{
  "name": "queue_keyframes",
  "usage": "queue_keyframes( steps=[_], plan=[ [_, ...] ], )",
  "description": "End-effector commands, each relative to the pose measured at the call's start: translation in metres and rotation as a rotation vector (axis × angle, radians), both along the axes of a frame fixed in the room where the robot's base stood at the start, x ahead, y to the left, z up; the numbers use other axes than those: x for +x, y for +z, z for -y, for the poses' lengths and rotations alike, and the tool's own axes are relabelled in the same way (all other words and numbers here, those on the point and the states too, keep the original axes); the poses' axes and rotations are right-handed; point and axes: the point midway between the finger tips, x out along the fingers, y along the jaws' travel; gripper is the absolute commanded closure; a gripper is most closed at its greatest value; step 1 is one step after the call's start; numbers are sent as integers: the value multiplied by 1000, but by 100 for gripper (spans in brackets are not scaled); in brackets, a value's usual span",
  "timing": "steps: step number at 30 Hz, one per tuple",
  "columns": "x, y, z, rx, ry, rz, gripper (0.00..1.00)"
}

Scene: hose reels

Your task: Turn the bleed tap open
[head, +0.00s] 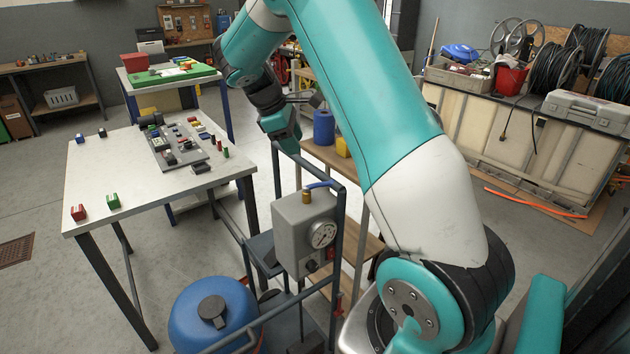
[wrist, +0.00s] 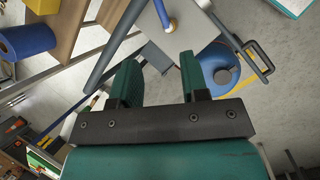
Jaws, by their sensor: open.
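A grey box with a round dial gauge (head: 323,234) stands on a dark metal frame in the head view. A brass fitting (head: 306,197) with a blue hose (head: 320,184) sits on its top. A small dark knob (head: 312,266) shows low on the front. I cannot tell for sure which part is the bleed tap. My gripper (head: 290,143) is above and behind the box, pointing down. In the wrist view, my gripper (wrist: 160,78) is open with nothing between its fingers. The box top (wrist: 192,30) and brass fitting (wrist: 172,26) lie beyond the fingertips, apart from them.
A blue tank (head: 213,312) stands low at the front, inside frame rails. A white table (head: 100,165) with small parts is to the left. A wooden shelf (head: 332,155) with a blue roll (head: 323,127) stands behind the box. Frame posts rise close to my gripper.

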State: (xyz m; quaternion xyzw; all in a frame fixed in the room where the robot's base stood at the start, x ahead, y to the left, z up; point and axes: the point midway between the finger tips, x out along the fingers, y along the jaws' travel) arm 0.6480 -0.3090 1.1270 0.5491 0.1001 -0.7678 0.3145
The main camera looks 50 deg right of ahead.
Motion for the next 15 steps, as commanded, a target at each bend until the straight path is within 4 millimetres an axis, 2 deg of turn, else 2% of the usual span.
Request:
queue_keyframes(
  steps=[1, 9, 15],
  plan=[
    [-4, -12, 5, 2, -2, -6, 59],
    [-16, -67, 27, 3, -1, -4, 59],
    [-24, -102, 41, 4, -1, -3, 59]
  ],
)
